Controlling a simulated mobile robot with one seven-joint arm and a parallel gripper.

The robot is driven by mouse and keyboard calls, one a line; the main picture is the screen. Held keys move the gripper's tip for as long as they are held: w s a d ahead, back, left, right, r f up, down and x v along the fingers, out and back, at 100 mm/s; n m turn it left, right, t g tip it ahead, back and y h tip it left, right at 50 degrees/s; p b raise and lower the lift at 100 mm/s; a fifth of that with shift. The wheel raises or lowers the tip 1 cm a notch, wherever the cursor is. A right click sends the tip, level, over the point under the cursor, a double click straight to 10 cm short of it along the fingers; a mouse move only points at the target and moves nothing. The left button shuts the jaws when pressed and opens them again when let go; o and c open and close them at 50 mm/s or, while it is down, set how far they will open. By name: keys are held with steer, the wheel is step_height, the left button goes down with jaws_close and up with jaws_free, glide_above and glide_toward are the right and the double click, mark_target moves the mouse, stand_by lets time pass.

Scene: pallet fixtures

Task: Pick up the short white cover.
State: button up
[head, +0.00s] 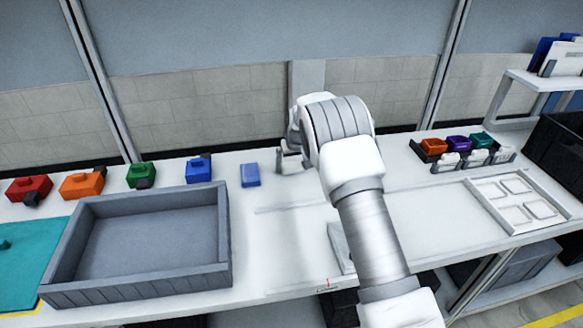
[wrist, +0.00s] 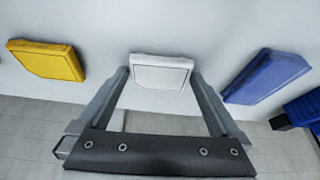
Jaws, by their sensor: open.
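The short white cover (wrist: 162,70) lies on the white table, in the top middle of the wrist view. My gripper (wrist: 160,77) is open, with one finger on each side of the cover. Whether the fingers touch it, I cannot tell. A yellow cover (wrist: 46,61) lies to the left and a blue cover (wrist: 266,77) to the right, both apart from the fingers. In the head view my gripper (head: 290,160) is low over the back of the table, beside the blue cover (head: 250,175). My arm hides the white cover there.
A grey tray (head: 228,235) stands at the front left. Red, orange, green and blue blocks (head: 198,170) line the back. At the right are a rack of small colored parts (head: 447,163) and a white tray (head: 473,188). A pale slab (head: 338,243) is partly behind my arm.

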steer(key=c, duration=1)
steer(key=shift+r, duration=0.15)
